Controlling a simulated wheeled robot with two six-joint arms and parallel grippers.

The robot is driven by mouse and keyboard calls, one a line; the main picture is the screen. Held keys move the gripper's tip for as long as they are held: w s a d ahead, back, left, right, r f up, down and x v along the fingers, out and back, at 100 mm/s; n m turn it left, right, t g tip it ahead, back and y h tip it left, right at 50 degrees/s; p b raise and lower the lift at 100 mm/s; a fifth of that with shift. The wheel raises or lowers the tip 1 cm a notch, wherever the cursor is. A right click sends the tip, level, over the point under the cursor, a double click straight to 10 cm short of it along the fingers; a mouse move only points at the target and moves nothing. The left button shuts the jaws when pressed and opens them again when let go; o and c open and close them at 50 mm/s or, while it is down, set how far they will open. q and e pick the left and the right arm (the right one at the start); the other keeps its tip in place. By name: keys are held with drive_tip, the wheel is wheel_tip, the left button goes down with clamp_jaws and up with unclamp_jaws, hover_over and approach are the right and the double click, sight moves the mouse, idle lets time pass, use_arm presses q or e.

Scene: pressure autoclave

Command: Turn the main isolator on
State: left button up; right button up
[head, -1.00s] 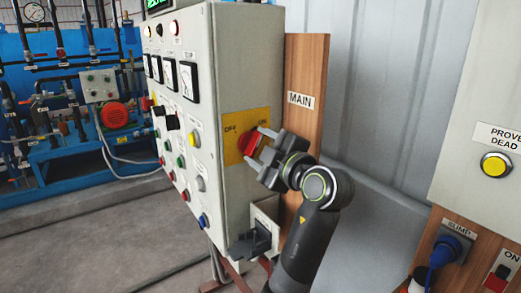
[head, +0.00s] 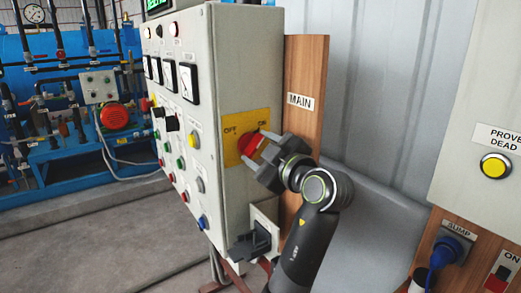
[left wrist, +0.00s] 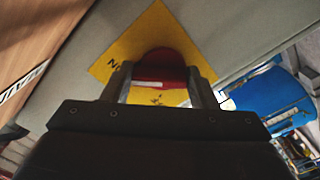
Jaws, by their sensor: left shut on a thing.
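The main isolator is a red rotary knob (head: 249,146) on a yellow plate (head: 231,156) on the side of the grey control cabinet. The plate reads OFF at left and ON at upper right. My left gripper (head: 257,147) is at the knob, one finger above and one below. In the left wrist view the red knob (left wrist: 160,66) sits between the two fingers of my left gripper (left wrist: 159,84), which is shut on it. A short white mark shows on the knob's near side; which label it points to I cannot tell. My right gripper is not in view.
A wooden board (head: 305,125) with a MAIN label stands behind the cabinet (head: 245,60). A dark handle (head: 252,243) juts out below the plate. At right are a PROVE DEAD panel (head: 478,120) and a blue plug (head: 452,247).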

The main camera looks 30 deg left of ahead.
use_arm(q)
drive_tip(key=o, duration=1)
drive_tip(key=b+v, duration=1.7)
drive_tip(key=b, duration=0.1)
drive_tip(key=shift+s+d+f, duration=0.1)
drive_tip(key=shift+d, duration=0.1)
